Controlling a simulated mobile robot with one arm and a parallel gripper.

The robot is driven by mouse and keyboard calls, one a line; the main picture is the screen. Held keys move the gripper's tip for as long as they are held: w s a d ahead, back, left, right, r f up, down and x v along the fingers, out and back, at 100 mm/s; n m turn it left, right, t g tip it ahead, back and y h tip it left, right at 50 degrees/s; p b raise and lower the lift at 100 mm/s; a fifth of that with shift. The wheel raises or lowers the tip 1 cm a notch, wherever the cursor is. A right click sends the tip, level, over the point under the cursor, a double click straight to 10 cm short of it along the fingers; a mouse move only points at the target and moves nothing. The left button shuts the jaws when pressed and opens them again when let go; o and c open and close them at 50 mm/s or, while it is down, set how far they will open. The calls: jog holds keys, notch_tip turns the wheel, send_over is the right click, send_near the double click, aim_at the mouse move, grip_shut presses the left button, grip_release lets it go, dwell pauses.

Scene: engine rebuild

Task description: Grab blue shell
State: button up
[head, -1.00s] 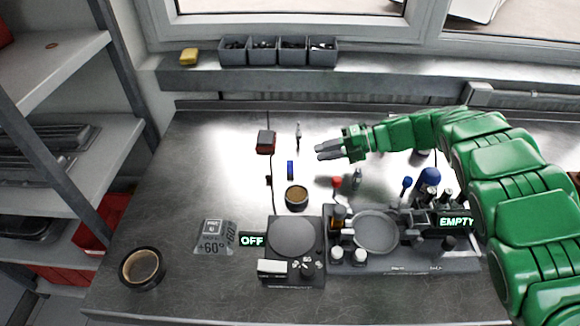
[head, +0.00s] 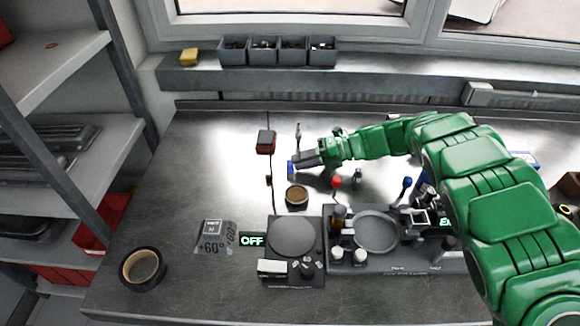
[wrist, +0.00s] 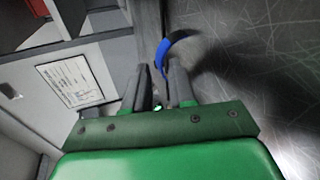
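The blue shell (head: 291,168) is a small blue piece on the grey workbench, left of my gripper's tips in the head view. In the wrist view it shows as a curved blue strip (wrist: 172,45) at the fingertips. Its lower end lies in the gap between the fingers, and its upper end curves right past the right fingertip. My gripper (head: 301,163) reaches in from the right, low over the bench. In the wrist view my gripper (wrist: 160,70) has its fingers apart, with a narrow gap. I cannot tell whether either finger touches the shell.
A round tan-topped part (head: 297,195) stands just below the gripper. A red-and-black block (head: 266,141) and a slim upright tool (head: 298,135) stand behind. A red-topped lever (head: 337,183) and the hot plate (head: 293,238) are in front. The bench's left side is mostly free.

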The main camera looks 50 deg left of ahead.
jog(key=shift+x, duration=0.85)
jog(key=shift+c, duration=0.4)
grip_shut()
